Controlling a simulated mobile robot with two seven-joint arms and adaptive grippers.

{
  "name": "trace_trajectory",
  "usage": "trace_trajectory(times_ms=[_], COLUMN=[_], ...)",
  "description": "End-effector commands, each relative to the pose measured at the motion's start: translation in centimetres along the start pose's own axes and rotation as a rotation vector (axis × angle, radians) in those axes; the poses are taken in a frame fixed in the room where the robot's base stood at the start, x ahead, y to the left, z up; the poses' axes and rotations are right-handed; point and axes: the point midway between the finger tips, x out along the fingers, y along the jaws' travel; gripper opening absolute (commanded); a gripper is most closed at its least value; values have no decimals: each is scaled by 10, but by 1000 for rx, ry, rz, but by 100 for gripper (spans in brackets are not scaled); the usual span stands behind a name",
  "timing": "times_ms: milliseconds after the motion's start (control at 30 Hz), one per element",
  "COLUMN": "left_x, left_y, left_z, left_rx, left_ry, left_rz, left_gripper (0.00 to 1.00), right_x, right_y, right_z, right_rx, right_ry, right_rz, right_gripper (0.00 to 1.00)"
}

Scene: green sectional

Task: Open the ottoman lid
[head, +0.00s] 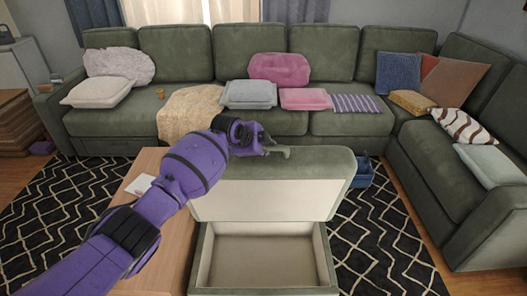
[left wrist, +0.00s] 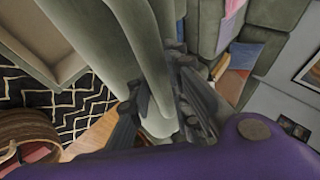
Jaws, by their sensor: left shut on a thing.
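The grey-green ottoman (head: 265,255) stands in front with its box uncovered and empty, showing a beige inside. Its lid (head: 265,200) is tilted up steeply at the far side of the box, with the cream underside facing me. In the left wrist view, the fingers (left wrist: 163,98) sit on either side of the padded lid (left wrist: 155,65), and the open box (left wrist: 45,45) shows at upper left. My right gripper is not in view.
A wooden table (head: 148,163) is left of the ottoman, partly behind my left arm. A blue basket (head: 362,175) stands right of the lid. A green sectional sofa (head: 120,117) with several cushions lines the back and right. Patterned rug (head: 375,235) shows right of the ottoman.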

Motion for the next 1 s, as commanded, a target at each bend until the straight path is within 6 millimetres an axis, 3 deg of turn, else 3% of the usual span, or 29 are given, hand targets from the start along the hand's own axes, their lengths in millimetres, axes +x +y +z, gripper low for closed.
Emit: trace_trajectory(times_ms=[300,333,467,800,1000], left_x=[0,0,0,-2,-21], left_y=[-1,-1,-1,0,-1], left_z=[0,0,0,0,1], left_rx=[4,4,3,1,3], left_ry=[0,0,0,0,0], left_rz=[-1,-1,-2,-1,-3], left_gripper=[0,19,36,36,36], right_x=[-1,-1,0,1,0], right_y=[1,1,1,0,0], right_z=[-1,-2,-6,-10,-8], right_rx=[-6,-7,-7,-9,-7], right_ry=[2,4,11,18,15], right_rz=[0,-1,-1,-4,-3], right_gripper=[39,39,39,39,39])
